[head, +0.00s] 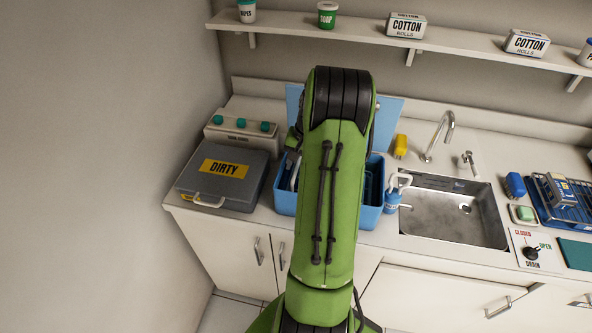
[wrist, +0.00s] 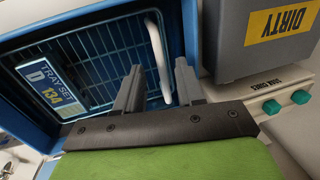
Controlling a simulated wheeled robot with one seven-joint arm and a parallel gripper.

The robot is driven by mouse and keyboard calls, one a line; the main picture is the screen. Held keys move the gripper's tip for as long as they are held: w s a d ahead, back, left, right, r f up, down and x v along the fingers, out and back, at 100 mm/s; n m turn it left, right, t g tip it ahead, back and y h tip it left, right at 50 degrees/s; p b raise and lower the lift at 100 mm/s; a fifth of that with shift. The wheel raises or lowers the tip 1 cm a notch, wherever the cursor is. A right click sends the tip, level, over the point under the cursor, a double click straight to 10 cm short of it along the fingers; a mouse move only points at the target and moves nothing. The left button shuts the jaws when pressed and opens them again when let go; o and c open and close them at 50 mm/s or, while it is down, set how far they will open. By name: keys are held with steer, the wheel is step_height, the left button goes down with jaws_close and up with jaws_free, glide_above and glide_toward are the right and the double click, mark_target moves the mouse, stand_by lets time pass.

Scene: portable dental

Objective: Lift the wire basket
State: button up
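The wire basket (wrist: 95,52) sits inside a blue tub (head: 370,215) on the counter. A blue tag (wrist: 50,84) reading "TRAY SET D 134" is at its left in the wrist view. A white handle (wrist: 158,50) stands at the basket's right side. My gripper (wrist: 158,82) is open, with its two fingers apart over the tub. The handle's lower end shows between the fingers in the picture; I cannot tell whether they touch it. In the head view my arm hides the gripper and most of the basket.
A grey case marked "DIRTY" (head: 222,178) stands left of the tub, with a box with green knobs (head: 240,133) behind it. A shelf (head: 350,35) runs above.

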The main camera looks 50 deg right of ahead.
steer(key=shift+w+f, duration=0.15)
steer(key=shift+f, duration=0.5)
steer(key=shift+w+f, duration=0.15)
steer(key=shift+f, duration=0.45)
steer(key=shift+a, duration=0.1)
jaws_close()
steer(key=shift+r, duration=0.1)
